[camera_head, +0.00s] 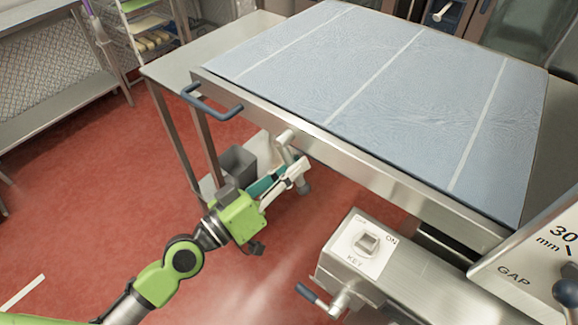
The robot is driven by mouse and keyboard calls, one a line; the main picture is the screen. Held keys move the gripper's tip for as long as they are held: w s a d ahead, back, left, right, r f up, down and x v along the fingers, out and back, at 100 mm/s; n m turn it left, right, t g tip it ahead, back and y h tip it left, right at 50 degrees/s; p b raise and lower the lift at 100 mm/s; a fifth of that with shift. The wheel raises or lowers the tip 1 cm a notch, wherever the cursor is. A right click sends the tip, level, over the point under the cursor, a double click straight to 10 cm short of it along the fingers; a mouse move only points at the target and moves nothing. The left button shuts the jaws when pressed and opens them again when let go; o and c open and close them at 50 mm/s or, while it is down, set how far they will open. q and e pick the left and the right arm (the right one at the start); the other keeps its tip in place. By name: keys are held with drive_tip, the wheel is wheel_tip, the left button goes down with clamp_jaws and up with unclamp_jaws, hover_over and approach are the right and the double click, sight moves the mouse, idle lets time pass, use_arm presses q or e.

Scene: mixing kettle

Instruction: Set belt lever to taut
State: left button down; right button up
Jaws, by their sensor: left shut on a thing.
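A pale metal lever (285,138) is mounted on the steel front edge of the belt table. It hangs down from its pivot, and its lower part is partly hidden by my gripper. My left gripper (294,174), on a green and grey arm, reaches up to it from the lower left. Its fingers are shut around the lever below the pivot. No taut or slack marking can be read near the lever. My right gripper is not in view.
The blue belt (370,80) with white stripes covers the table. A dark blue handle (212,108) juts out at its left corner. A key switch box (366,244) and a crank (325,297) stand at the lower right. A grey bin (238,162) is behind my gripper. Red floor is open at left.

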use_arm(q)
drive_tip(key=shift+d+r+n, duration=0.1)
drive_tip(key=shift+r+n, duration=0.05)
drive_tip(key=shift+n, duration=0.15)
drive_tip(key=c, duration=2.1)
unclamp_jaws()
drive_tip(key=shift+o, duration=0.3)
drive_tip(key=shift+d, duration=0.1)
drive_tip(key=v, duration=1.2)
